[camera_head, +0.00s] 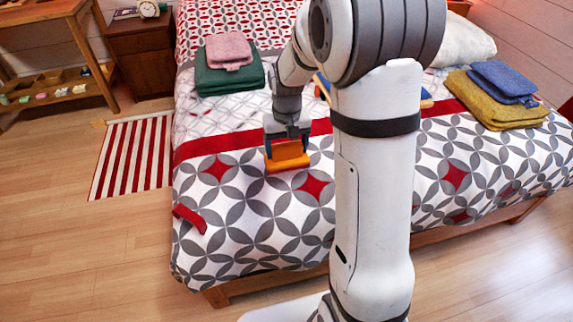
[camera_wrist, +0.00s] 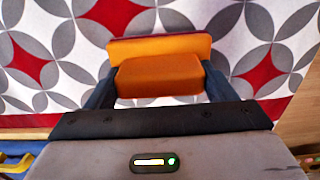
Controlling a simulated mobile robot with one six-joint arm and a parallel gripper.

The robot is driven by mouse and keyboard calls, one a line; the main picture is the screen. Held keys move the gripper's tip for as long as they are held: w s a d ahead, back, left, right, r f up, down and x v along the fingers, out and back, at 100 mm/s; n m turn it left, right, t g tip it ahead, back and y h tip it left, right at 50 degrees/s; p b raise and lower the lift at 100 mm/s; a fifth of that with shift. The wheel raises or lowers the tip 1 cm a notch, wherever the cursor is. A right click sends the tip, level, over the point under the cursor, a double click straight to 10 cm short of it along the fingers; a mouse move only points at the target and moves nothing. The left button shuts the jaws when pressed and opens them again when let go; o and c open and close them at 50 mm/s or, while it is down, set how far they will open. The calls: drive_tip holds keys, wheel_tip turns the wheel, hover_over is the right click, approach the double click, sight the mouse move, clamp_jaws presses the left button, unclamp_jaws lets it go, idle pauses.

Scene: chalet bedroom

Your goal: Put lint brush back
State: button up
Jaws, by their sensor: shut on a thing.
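My gripper (camera_head: 287,148) is above the patterned bed, left of my arm column. It is shut on an orange block-shaped thing, which looks like the lint brush (camera_head: 288,162). In the wrist view, the fingers of my gripper (camera_wrist: 158,84) close on the sides of its orange grip. The brush's wider orange plate (camera_wrist: 160,47) has a dark red edge and lies beyond the grip. The brush appears to be over the bedspread; I cannot tell whether it touches it.
A blue and yellow tray-like thing (camera_head: 426,101) is mostly hidden behind my arm. Folded green (camera_head: 230,80) and pink (camera_head: 228,50) cloths lie at the bed's back left; yellow (camera_head: 495,103) and blue (camera_head: 503,79) ones at right. A red strip (camera_head: 189,218) lies near the left edge.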

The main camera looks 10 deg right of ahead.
sight(287, 160)
wheel_tip(287, 160, down, 5)
drive_tip(key=shift+b, duration=0.6)
drive_tip(key=o, duration=1)
drive_tip(key=shift+f, duration=0.15)
drive_tip(key=shift+o, duration=0.2)
